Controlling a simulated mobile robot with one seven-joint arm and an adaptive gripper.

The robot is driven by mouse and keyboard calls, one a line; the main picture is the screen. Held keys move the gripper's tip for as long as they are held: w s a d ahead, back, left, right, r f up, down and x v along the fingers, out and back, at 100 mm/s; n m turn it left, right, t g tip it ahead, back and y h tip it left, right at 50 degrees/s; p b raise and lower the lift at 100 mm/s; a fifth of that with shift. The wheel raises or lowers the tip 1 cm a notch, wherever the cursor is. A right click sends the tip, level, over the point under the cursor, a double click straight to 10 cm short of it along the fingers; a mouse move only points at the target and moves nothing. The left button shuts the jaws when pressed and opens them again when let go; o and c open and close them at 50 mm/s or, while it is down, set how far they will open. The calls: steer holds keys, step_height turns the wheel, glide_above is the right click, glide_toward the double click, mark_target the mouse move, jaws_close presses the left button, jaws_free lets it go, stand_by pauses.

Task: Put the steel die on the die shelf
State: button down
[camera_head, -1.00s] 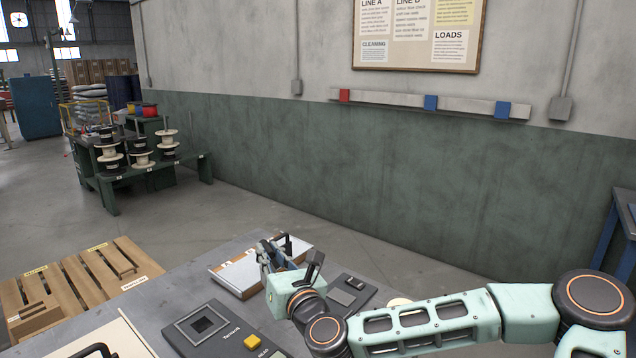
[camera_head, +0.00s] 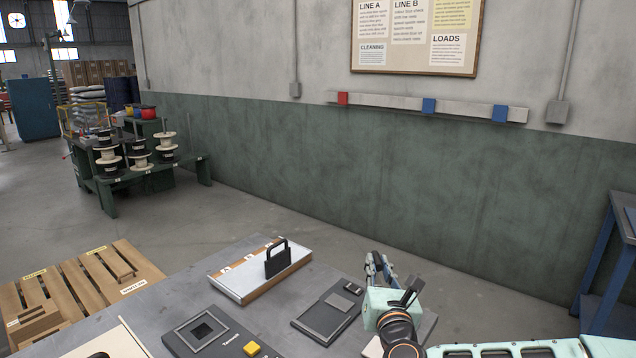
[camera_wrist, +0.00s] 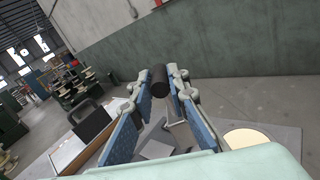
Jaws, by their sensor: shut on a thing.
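My gripper (camera_head: 379,266) is raised above the right part of the grey bench. In the wrist view, its fingertips (camera_wrist: 162,80) are closed on a dark cylinder, which I take to be the steel die (camera_wrist: 159,82). In the head view the fingers mostly hide the cylinder. A low, pale sloped rack with a wooden front edge and small labels, perhaps the die shelf (camera_head: 236,286), lies on the bench to the left of my gripper. A black plate with a handle (camera_head: 278,261) stands upright on it, apart from my gripper.
A dark flat pad (camera_head: 327,310) lies between the rack and my gripper. A grey device with a square recess and yellow button (camera_head: 252,349) is at the front. A round cream disc (camera_wrist: 248,140) is at right in the wrist view. Pallets (camera_head: 85,290) stand left of the bench.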

step_height(320, 180, up, 14)
steer(key=p, duration=1.3)
steer(key=s+f, duration=0.2)
steer(key=f, duration=0.2)
steer(key=s+f, duration=0.2)
steer(key=f, duration=0.2)
steer(key=s+f, duration=0.2)
steer(key=f, duration=0.3)
steer(key=shift+s+f, duration=0.1)
steer(key=shift+s, duration=0.25)
